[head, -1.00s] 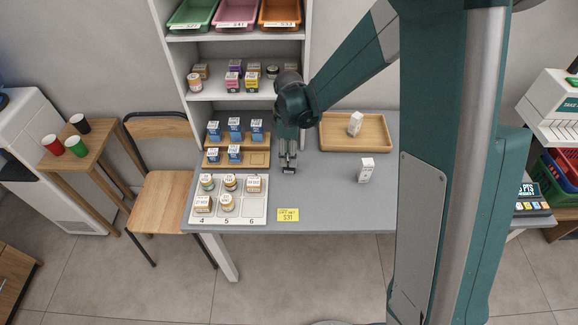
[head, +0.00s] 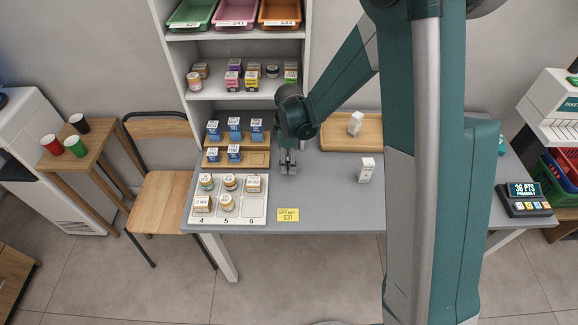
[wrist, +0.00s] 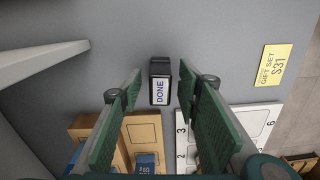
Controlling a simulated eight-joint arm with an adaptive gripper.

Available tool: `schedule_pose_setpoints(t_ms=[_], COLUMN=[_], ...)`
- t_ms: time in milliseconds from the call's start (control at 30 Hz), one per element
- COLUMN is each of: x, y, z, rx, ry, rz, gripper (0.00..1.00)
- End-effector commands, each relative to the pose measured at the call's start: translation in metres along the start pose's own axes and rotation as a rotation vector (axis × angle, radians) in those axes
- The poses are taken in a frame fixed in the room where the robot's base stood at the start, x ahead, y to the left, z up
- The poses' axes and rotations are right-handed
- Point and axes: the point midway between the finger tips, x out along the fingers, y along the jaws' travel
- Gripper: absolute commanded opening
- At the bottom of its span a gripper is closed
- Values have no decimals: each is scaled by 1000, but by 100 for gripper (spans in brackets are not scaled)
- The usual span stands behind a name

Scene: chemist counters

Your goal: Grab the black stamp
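The black stamp (wrist: 160,68) shows in the wrist view, with a white label reading DONE facing the camera. It stands on the grey counter (wrist: 215,40). My gripper (wrist: 160,92) is open, with one green-padded finger to the left of the stamp and one to the right. A gap shows on both sides, and I see no contact. In the head view my gripper (head: 287,168) points down at the counter, right of the wooden stepped rack. The stamp cannot be made out there, at or behind the fingers.
A wooden rack (head: 262,159) with blue boxes and a numbered white tray (head: 258,212) with jars lie to the left. A yellow price card (head: 288,215) is in front. A wooden tray (head: 335,143) and a white box (head: 366,170) are to the right.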

Motion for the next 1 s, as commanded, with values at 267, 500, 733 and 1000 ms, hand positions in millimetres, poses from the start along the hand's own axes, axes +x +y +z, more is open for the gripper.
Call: schedule_pose_setpoints(t_ms=[267,500,733,1000], x=[2,2,2,2], y=[0,0,0,0], z=[0,0,0,0], rx=[0,0,0,0], ry=[0,0,0,0], rz=[0,0,0,0], gripper=[34,34,18,4])
